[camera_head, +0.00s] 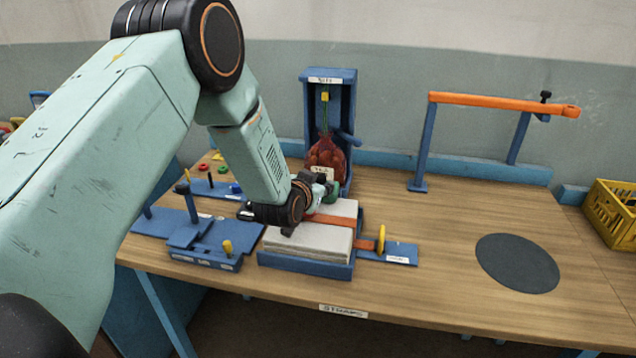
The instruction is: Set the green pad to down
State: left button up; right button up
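My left arm comes in from the left, and its gripper (322,187) is at the back edge of a grey stack (310,238), just in front of the red net sack. A small green pad (334,194) shows right at the fingertips. The wrist and fingers hide part of it. I cannot tell whether the fingers hold it, only touch it, or are just in front of it. Whether the pad is up or down is also not clear. My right gripper is not in view.
A blue stand (345,100) holds a red net sack (325,155). Blue fixtures (205,240) stand left. An orange bar (490,101) rises right; a dark disc (517,263) lies on open table.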

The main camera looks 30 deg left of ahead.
pick_arm(q)
jog(key=shift+o, duration=0.7)
jog(key=shift+r, duration=0.1)
jog(key=v, duration=1.2)
